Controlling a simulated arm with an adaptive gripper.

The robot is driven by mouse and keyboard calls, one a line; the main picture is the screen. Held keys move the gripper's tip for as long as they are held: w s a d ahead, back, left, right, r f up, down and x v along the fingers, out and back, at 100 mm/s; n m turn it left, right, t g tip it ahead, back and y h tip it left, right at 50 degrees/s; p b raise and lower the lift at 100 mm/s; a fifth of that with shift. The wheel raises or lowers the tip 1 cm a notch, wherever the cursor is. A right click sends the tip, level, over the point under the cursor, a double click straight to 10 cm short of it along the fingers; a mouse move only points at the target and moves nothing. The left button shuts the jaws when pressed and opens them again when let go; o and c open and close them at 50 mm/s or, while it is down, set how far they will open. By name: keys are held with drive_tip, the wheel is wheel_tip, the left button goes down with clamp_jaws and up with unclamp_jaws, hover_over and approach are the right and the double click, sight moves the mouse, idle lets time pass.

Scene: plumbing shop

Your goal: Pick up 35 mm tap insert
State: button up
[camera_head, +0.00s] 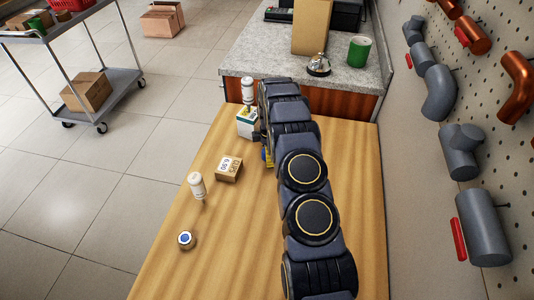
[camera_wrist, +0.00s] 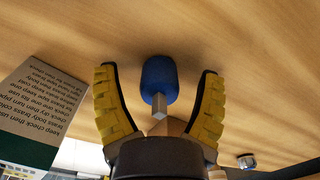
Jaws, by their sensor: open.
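In the wrist view, a blue rounded body with a square grey stem (camera_wrist: 160,80), which looks like the tap insert, is on the wooden table. My gripper (camera_wrist: 160,95) is open, with one yellow ribbed finger on each side of the blue body and visible gaps between. The stem points toward my palm. A tan piece shows behind the stem; I cannot tell what it is. In the head view my arm hides the insert and most of my gripper; a bit of yellow finger (camera_head: 267,155) shows at the arm's left edge.
A white and green box (camera_head: 247,124) stands close to my gripper, with a white bottle (camera_head: 248,90) behind it. A cardboard price block (camera_head: 229,169), another white bottle (camera_head: 197,185) and a blue-topped round piece (camera_head: 186,239) stand left. Bare wooden table (camera_head: 235,265) lies at the front.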

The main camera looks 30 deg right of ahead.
drive_tip(key=c, duration=1.2)
